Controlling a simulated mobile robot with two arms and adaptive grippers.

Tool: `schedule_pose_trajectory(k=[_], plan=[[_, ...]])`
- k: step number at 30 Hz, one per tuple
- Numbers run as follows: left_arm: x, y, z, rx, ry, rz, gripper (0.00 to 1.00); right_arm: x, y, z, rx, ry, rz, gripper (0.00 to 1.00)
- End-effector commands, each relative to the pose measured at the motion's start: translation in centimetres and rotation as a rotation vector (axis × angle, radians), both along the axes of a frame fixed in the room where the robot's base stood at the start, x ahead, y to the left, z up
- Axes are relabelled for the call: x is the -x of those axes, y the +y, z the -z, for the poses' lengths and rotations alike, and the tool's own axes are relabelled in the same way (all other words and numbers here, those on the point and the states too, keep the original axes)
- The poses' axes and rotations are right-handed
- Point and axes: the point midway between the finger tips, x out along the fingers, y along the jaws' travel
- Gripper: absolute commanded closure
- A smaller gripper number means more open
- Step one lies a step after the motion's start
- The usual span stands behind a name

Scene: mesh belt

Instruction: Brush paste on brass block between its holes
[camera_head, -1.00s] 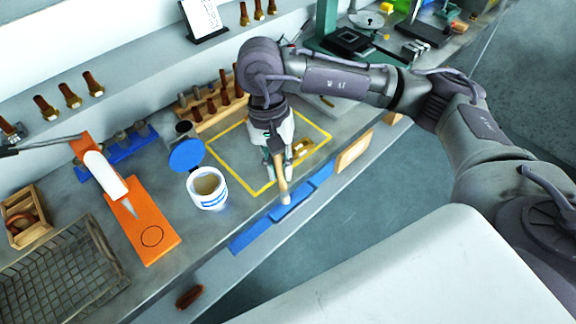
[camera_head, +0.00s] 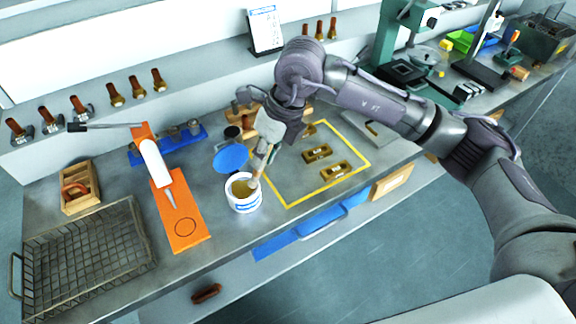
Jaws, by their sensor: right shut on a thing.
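My right gripper (camera_head: 264,150) is shut on a brush with a pale handle (camera_head: 256,173) and holds it at the white paste tub (camera_head: 244,203). The brush's lower end is at the tub's right rim, over or in the tan paste; I cannot tell whether it touches the paste. The tub's blue lid (camera_head: 231,158) stands open behind it. Two brass blocks with dark holes, a back one (camera_head: 317,153) and a front one (camera_head: 336,171), lie inside the yellow outline to the right. Another brass piece (camera_head: 309,130) is partly hidden behind my gripper. My left gripper is out of view.
A wire basket (camera_head: 82,255) fills the bench's left end. A wooden rack (camera_head: 247,122) is behind my gripper. The front right of the yellow outline is clear.

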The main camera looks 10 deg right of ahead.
Motion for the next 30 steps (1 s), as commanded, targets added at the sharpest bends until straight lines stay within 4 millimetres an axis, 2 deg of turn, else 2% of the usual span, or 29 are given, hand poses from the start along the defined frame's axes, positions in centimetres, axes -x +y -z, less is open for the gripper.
schedule_pose_trajectory(k=[6, 10, 14, 20, 30], plan=[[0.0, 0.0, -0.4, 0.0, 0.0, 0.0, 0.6, -1.4, 2.3, -1.5, -0.015, -0.009, 0.354, 1.0], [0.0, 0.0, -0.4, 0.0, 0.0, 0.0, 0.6, -1.8, 3.0, -1.9, -0.02, -0.01, 0.469, 1.0], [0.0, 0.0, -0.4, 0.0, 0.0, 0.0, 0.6, -1.9, 3.2, -1.9, -0.021, -0.01, 0.517, 1.0], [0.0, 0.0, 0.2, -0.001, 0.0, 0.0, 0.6, -2.0, 3.1, -0.8, -0.021, -0.009, 0.523, 1.0], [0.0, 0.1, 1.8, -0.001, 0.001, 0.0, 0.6, -1.9, 3.1, 2.7, -0.022, -0.008, 0.52, 1.0]])
